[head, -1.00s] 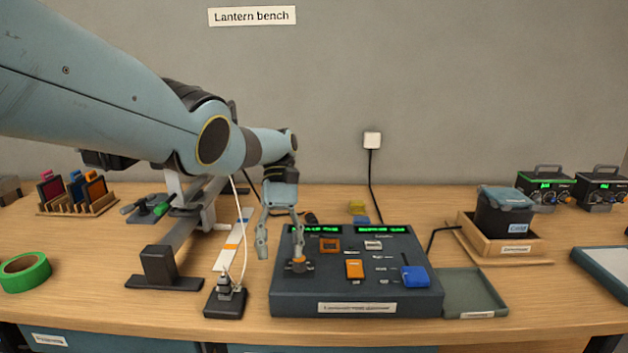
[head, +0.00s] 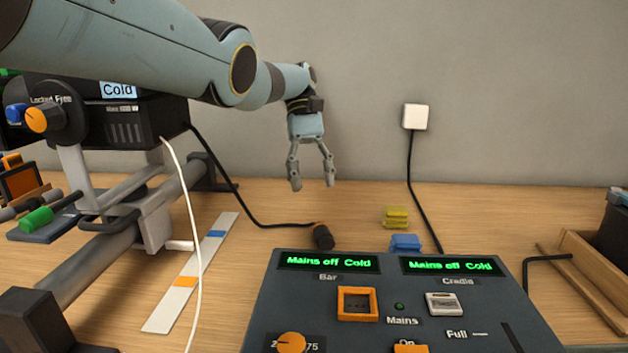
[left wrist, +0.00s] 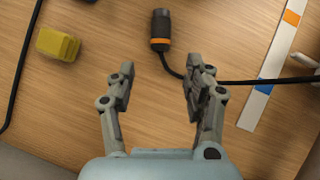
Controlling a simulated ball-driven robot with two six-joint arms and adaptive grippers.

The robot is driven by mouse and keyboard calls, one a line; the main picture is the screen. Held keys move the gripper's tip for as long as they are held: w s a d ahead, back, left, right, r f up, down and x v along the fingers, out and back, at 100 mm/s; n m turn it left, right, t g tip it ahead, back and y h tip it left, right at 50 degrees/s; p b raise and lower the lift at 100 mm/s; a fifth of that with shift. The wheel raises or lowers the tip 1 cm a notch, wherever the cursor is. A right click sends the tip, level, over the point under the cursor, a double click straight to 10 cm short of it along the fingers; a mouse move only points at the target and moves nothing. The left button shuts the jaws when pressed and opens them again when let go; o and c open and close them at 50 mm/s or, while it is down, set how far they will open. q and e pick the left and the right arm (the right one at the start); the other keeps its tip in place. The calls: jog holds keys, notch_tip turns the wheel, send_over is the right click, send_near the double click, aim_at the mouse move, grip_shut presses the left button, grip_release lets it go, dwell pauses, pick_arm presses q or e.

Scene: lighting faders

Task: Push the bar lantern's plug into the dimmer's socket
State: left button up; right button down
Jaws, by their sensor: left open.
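The bar lantern (head: 130,112) is a black box with a "Cold" display, on a grey stand at the left. Its black cable runs along the bench to the plug (head: 323,237), a dark cylinder lying behind the dimmer (head: 268,315). In the left wrist view the plug (left wrist: 161,28) shows an orange band. The orange-framed square socket (head: 357,304) is on the dimmer's top under "Bar" and looks empty. My left gripper (head: 312,185) is open and empty, pointing down above the bench behind the plug. In the wrist view its fingertips (left wrist: 161,68) are apart from the plug.
Yellow (head: 396,217) and blue (head: 405,243) blocks lie behind the dimmer, right of the plug. A white cord (head: 190,220) hangs from the lantern over a marked white strip (head: 165,313). A wall outlet (head: 415,116) has a black cable. A wooden tray (head: 590,265) stands right.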

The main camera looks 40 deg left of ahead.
aim_at(319, 221)
pick_arm(q)
jog(key=p+x, duration=0.3)
jog(key=x, duration=0.4)
jog(key=shift+s+d+f, duration=0.2)
jog(key=shift+s+d, duration=0.05)
jog(key=shift+d, duration=0.15)
jog(key=shift+s+d+f+p, duration=0.1)
jog(key=shift+d+f+p, duration=0.05)
jog(key=shift+f+p, duration=0.2)
jog(key=shift+f, duration=0.15)
jog(key=c, duration=1.1)
jog(key=shift+o, duration=0.2)
jog(key=shift+r+p, duration=0.8)
jog(key=shift+r, duration=0.1)
jog(key=shift+r+p, duration=1.6)
jog(key=shift+r, duration=0.05)
